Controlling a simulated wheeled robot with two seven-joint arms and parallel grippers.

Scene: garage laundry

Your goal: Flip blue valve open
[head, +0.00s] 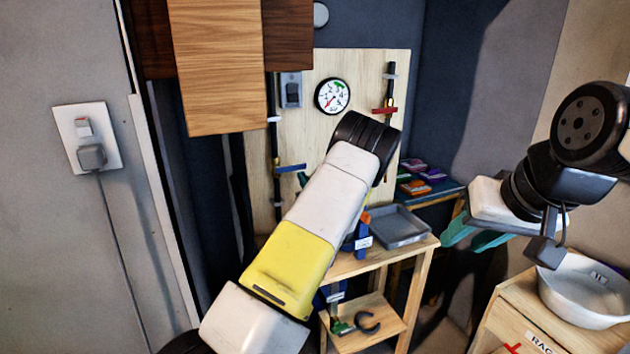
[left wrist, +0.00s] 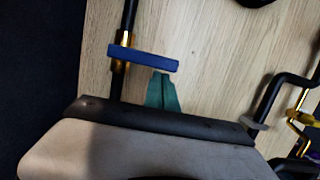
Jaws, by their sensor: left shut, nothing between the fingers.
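The blue valve handle (head: 290,168) is on the vertical black pipe at the left of the wooden board. It lies roughly level, across the pipe. In the left wrist view the blue handle (left wrist: 143,58) extends mostly right of its brass body (left wrist: 124,40). My left gripper (left wrist: 162,80) is shut and empty, its teal fingertips just below the handle's right part. I cannot tell whether they touch it. In the head view my left arm hides most of this gripper. My right gripper (head: 467,238) hangs at the right, away from the valve, its teal fingers apart.
A red valve handle (head: 384,110) is on another pipe at right, beside a round gauge (head: 332,96). A grey switch (head: 291,90) sits above the blue valve. A wooden cabinet (head: 218,65) hangs upper left. A grey tray (head: 400,227) rests on a wooden stand below.

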